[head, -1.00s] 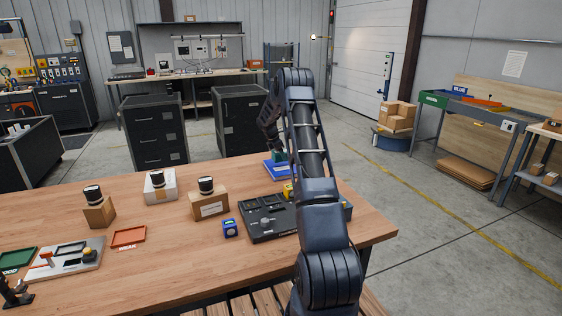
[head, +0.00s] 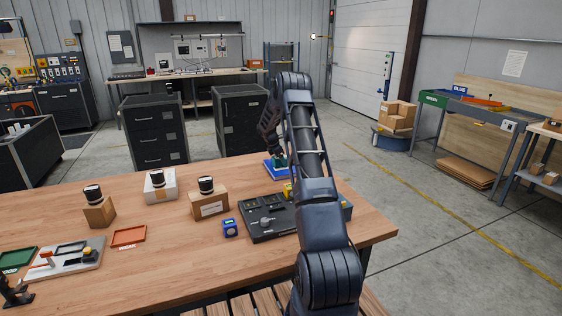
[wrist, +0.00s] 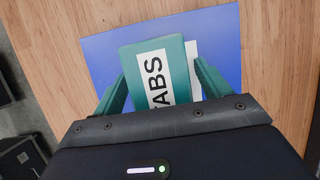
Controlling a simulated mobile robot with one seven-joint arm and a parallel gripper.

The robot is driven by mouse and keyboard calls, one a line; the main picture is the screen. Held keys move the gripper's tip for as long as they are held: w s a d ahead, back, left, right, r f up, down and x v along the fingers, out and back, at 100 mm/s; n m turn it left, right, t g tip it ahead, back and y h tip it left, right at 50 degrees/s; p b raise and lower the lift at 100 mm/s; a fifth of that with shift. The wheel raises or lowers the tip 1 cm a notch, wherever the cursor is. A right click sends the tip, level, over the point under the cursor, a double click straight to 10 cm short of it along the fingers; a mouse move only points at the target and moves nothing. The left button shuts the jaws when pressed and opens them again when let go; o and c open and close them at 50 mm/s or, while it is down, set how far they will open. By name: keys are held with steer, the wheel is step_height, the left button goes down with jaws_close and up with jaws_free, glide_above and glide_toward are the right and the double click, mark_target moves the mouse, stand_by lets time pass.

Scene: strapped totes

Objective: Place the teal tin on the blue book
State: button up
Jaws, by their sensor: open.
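The teal tin (wrist: 160,80) has a white label reading "TABS". It appears to lie flat on the blue book (wrist: 105,50), within the cover's edges. My gripper (wrist: 162,72) is open, with one teal finger on each side of the tin. A gap with a white patch of the book shows between the tin and the right finger. The tin's near end is hidden by my gripper body. In the head view, the blue book (head: 269,169) is at the table's far edge, with the tin (head: 281,161) partly hidden by my arm.
A black tray unit (head: 268,222) with a yellow item stands nearer on the wooden table (head: 180,255). Several boxes with dark-lidded jars, including a cardboard one (head: 209,204), stand to the left. A red tray (head: 128,236) lies further left.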

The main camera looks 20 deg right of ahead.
steer(key=shift+r, duration=0.1)
steer(key=v, duration=1.2)
steer(key=s+a+r+m+t+y, duration=0.1)
steer(key=s+a+r+m, duration=0.35)
steer(key=s+r, duration=0.8)
steer(key=s+a+r+m+t+y, duration=0.1)
steer(key=s+a+r+m, duration=0.4)
steer(key=s+r, duration=0.8)
steer(key=s+a+f+m+t, duration=0.1)
steer(key=s+a+f+m, duration=0.1)
steer(key=s, duration=0.9)
steer(key=s+a+f+m+y, duration=0.1)
steer(key=s+a+f+m, duration=0.1)
steer(key=s, duration=1)
steer(key=s+a+f+m+t+y, duration=0.1)
steer(key=s+a+f+m, duration=0.2)
steer(key=s, duration=0.8)
steer(key=shift+s+m+t, duration=0.3)
steer(key=shift+m, duration=0.45)
